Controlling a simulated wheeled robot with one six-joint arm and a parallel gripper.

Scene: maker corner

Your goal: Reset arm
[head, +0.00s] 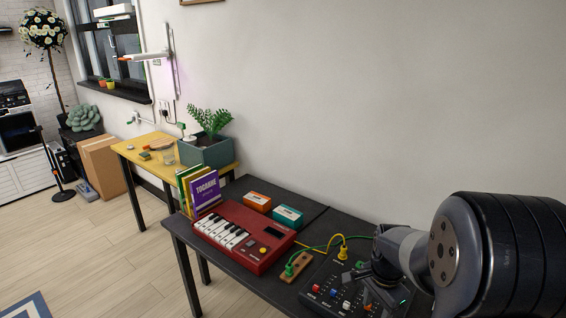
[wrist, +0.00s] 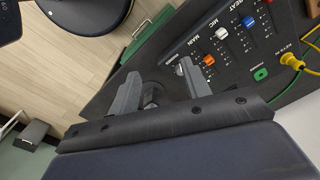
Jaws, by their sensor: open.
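My gripper (wrist: 160,85) is open in the wrist view, its two grey fingers apart, above the edge of the black mixer panel (wrist: 225,50). A dark knob or round part shows between the fingers, and I cannot tell whether they touch it.
A red keyboard (head: 260,255), an orange box (head: 257,201), a teal box (head: 287,216) and upright books (head: 205,192) stand on the dark table (head: 180,226). Green and yellow cables (head: 322,247) run to the mixer. A wooden table (head: 133,151) with a planter (head: 207,152) stands behind.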

